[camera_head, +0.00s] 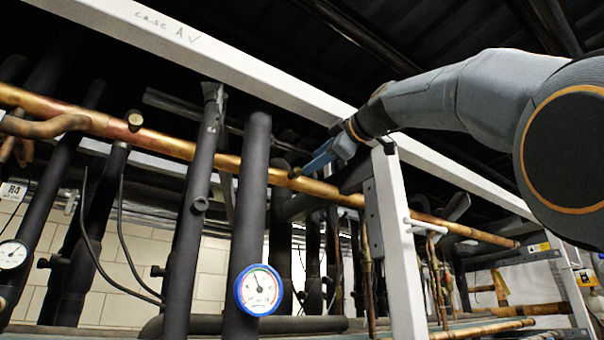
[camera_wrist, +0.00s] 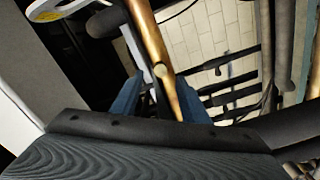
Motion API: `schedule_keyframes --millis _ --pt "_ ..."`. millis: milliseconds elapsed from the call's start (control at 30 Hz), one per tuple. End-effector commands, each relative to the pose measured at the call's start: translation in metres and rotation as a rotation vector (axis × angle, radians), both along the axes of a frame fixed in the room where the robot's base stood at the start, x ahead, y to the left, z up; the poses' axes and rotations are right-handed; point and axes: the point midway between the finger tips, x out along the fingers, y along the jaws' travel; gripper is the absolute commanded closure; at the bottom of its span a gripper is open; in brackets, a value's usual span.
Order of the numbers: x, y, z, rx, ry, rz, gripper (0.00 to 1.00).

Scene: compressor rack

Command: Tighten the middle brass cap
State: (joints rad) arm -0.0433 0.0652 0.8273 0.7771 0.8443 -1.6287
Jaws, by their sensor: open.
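A copper pipe (camera_head: 215,157) runs diagonally across the rack. One brass cap (camera_head: 134,120) sticks out of it at the left. Another small brass cap (camera_head: 294,172) sits farther along, close to the blue fingertips of my gripper (camera_head: 310,167). It appears to be the middle cap, though I see no third one clearly. In the wrist view, a round brass cap (camera_wrist: 160,70) faces the camera on the copper pipe. My open gripper (camera_wrist: 155,95) has one blue finger on each side of the pipe, with the cap roughly between them. Contact with the cap cannot be told.
A white beam (camera_head: 230,55) crosses above the pipe, and a white post (camera_head: 398,240) stands right of my gripper. Black insulated pipes (camera_head: 248,215) rise in front of the copper pipe. A blue-rimmed gauge (camera_head: 258,290) hangs low in the middle.

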Motion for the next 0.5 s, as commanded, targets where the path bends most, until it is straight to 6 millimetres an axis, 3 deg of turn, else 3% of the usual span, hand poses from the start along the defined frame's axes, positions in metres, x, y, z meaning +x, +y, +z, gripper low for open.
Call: schedule_keyframes --millis 300,500 --pt "0.039 0.029 0.002 0.0 0.004 0.003 0.59" --pt "0.055 0.037 0.001 0.0 0.002 0.0 0.59"
